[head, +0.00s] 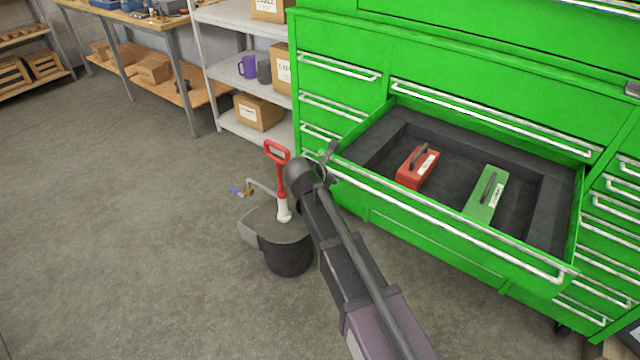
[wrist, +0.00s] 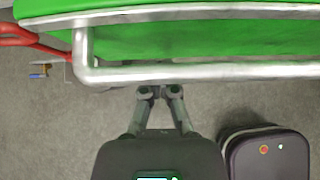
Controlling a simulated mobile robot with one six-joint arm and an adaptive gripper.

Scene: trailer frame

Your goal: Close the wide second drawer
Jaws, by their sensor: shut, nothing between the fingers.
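The wide drawer (head: 430,222) of the green cabinet stands pulled far out in the head view. Its dark inside holds a red box (head: 416,168) and a green box (head: 486,196). A long silver handle (head: 450,222) runs across its front; the handle also shows across the top of the wrist view (wrist: 200,72). My gripper (head: 330,153) is at the left end of the handle, outside the drawer front. In the wrist view my gripper (wrist: 160,92) is shut and empty, its tips just by the handle bar. I cannot tell whether they touch it.
A dark drum-like item with a red handle (head: 277,152) stands on the floor left of my arm. Grey shelves (head: 228,128) with boxes and a purple mug (head: 247,67) stand left of the cabinet. Other cabinet drawers (head: 340,65) are shut. The floor (head: 110,240) at left is clear.

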